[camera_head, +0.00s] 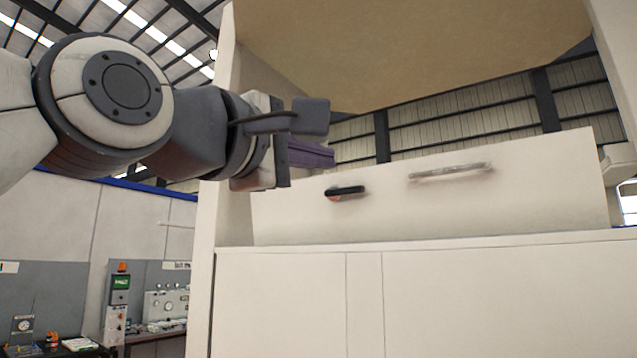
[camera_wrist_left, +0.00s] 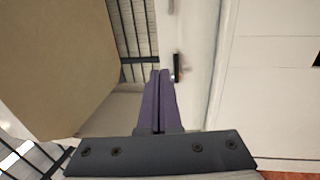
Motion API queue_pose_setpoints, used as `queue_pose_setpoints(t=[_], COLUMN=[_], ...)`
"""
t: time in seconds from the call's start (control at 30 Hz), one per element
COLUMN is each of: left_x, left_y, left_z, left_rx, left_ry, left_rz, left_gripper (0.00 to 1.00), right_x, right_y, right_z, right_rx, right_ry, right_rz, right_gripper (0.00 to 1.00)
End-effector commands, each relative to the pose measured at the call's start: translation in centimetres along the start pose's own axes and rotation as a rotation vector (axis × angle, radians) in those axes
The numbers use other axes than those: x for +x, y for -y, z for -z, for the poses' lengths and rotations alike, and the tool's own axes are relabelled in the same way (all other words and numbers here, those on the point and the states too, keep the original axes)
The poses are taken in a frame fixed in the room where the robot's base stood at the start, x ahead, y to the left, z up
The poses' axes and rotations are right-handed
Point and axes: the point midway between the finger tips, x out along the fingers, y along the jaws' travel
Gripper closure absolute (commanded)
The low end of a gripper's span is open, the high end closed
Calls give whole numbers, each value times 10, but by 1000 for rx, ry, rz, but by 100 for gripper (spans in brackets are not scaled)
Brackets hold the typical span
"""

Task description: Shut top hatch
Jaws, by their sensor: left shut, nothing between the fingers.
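A white panel (camera_head: 530,175) with a short black handle (camera_head: 345,192) and a metal bar handle (camera_head: 450,172) appears to be the top hatch. A wide gap stands open above its upper edge, so it looks open. The panel and black handle (camera_wrist_left: 176,68) also show in the left wrist view. My left gripper (camera_head: 325,155), with purple fingers, is shut and empty. It is at the panel's upper left, above and left of the black handle. In the left wrist view its closed fingertips (camera_wrist_left: 160,73) appear close to that handle; contact cannot be told. My right gripper is out of view.
The white cabinet front (camera_head: 290,300) lies below the panel, and a white side post (camera_head: 205,270) rises at left. A large beige panel (camera_head: 410,45) overhangs the gap. A workbench with instruments (camera_head: 150,315) stands at lower left in the background.

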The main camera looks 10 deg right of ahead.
Motion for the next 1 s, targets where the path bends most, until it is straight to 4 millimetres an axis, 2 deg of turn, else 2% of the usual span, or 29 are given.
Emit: queue_pose_setpoints(t=[0.03,0.1,0.3,0.5,0.7,1.0], left_x=[8,15,62,99,120,126], left_y=[-6,-6,-4,-4,-1,1], left_z=[-1,-1,-1,0,0,1], left_rx=[0,1,2,2,2,4], left_ry=[2,3,2,1,-1,-2], left_rz=[5,6,8,6,4,2], left_gripper=[100,100,100,100,100,100], right_x=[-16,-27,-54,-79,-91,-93], right_y=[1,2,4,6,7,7], right_z=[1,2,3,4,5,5], right_rx=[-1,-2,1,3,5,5], right_ry=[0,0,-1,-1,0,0], right_rz=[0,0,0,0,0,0], right_gripper=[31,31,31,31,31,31])
